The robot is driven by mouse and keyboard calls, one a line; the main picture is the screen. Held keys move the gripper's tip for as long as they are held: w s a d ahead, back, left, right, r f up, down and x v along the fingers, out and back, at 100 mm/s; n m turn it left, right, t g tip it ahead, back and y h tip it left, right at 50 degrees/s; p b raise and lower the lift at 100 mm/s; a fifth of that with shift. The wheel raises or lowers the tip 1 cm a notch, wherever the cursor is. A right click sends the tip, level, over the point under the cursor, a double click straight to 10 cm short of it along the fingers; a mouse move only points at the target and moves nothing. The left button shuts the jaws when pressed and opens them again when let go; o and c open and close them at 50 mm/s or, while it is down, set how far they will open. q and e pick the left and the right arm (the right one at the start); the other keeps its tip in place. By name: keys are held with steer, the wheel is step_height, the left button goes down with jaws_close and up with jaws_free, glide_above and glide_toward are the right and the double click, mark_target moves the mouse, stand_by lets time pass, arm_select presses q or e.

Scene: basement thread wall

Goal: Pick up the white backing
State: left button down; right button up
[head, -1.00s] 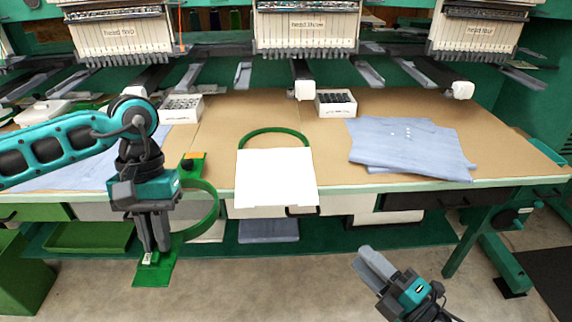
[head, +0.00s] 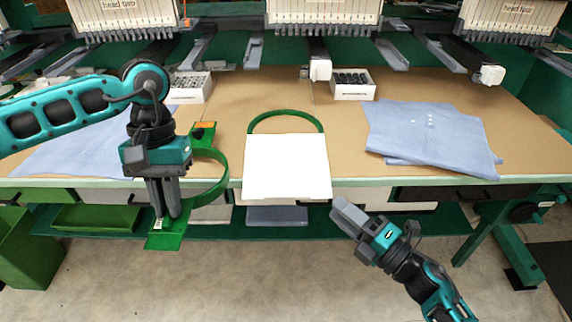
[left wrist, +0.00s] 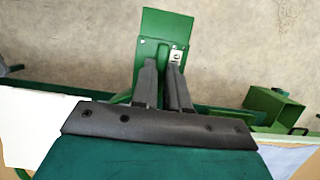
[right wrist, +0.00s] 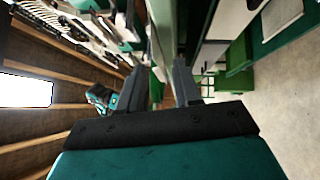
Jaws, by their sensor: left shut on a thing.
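The white backing (head: 288,168) lies flat at the table's front edge. It covers the near part of a green hoop, whose far arc (head: 285,116) shows behind it. A white sheet (left wrist: 35,125), seemingly the backing, shows at the left of the left wrist view. My left gripper (head: 165,212) points down and is shut on the bracket of another green hoop (head: 218,180), left of the backing and in front of the table. My right gripper (head: 346,214) is just in front of the table edge, right of the backing and apart from it. Its fingers (right wrist: 158,75) are apart and empty.
Blue folded garments (head: 430,138) lie on the table at right, and blue cloth (head: 85,140) lies at left. Two white boxes (head: 352,88) (head: 190,88) stand at the back under the machine heads. Drawers (head: 425,196) run below the table edge. Bare tabletop shows around the hoop's far arc.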

mark_target(328, 196)
steer(key=x, duration=0.5)
steer(key=shift+d+r, duration=0.2)
steer(key=shift+r, duration=0.1)
jaws_close()
